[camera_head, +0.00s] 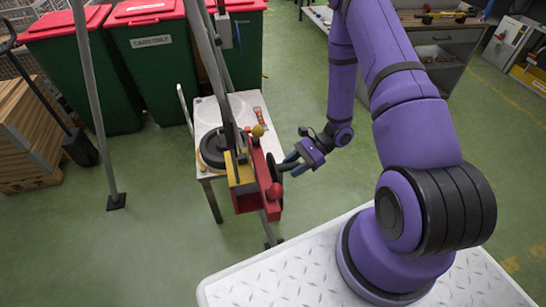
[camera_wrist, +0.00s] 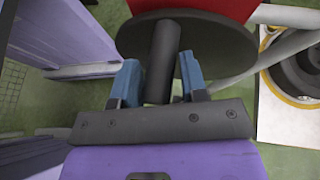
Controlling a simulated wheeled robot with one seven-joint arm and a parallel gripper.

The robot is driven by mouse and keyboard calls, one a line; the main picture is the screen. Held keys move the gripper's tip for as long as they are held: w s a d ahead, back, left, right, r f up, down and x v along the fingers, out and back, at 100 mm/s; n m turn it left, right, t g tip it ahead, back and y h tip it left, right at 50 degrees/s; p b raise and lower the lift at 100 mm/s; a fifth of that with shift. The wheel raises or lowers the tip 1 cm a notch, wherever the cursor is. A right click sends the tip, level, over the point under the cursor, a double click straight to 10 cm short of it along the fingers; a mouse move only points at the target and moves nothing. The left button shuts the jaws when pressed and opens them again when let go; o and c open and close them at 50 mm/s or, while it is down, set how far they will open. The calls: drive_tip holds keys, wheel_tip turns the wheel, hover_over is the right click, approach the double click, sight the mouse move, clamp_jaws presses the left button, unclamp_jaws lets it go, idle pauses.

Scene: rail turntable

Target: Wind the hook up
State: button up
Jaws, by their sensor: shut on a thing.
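A red winch (camera_head: 262,182) with a yellow side plate is mounted on the leg of a grey tripod frame. A dark round crank wheel (camera_head: 275,166) is on its right side. My gripper (camera_head: 292,163) reaches it from the right. In the wrist view, my blue fingers (camera_wrist: 158,78) are on both sides of the dark cylindrical crank handle (camera_wrist: 163,55), which stands out from the dark disc (camera_wrist: 220,50). My gripper is shut on this handle. A small grey block (camera_head: 224,32) hangs near the upper legs; I cannot make out whether it carries the hook.
A white table (camera_head: 245,105) behind the winch holds a dark round turntable-like part (camera_head: 215,148) and an orange tool (camera_head: 260,113). Green bins with red lids (camera_head: 155,55) stand behind.

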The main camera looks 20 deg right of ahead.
drive_tip(key=shift+w+d, duration=0.1)
drive_tip(key=shift+w, duration=0.35)
drive_tip(key=o, duration=1.2)
drive_tip(key=shift+m, duration=0.3)
drive_tip(key=shift+c, duration=0.2)
drive_tip(key=s+d, duration=0.1)
drive_tip(key=d, duration=0.6)
drive_tip(key=shift+s+d, duration=0.4)
drive_tip(key=a+r+n+g+h, duration=0.1)
drive_tip(key=a+r+n+h, duration=0.15)
drive_tip(key=r, duration=0.65)
drive_tip(key=w+a+r+n+h, duration=0.1)
drive_tip(key=r+n, duration=0.3)
drive_tip(key=r, duration=0.5)
drive_tip(key=a+r+n+g+h, duration=0.1)
drive_tip(key=r+n+h, duration=0.15)
drive_tip(key=r, duration=0.65)
drive_tip(key=s+a+r+n+t+h, duration=0.2)
drive_tip(key=s+r+n+t+h, duration=0.1)
drive_tip(key=s+r, duration=0.5)
drive_tip(key=s+a+r+n+t+h, duration=0.2)
drive_tip(key=s+r+n+t+h, duration=0.1)
drive_tip(key=s+r, duration=0.6)
wheel_tip(320, 180, up, 4)
drive_tip(key=n+t, duration=0.1)
drive_tip(key=n, duration=0.1)
drive_tip(key=shift+r+n+t+h, duration=0.25)
drive_tip(key=shift+n+t+h, duration=0.05)
drive_tip(key=shift+n+h, duration=0.1)
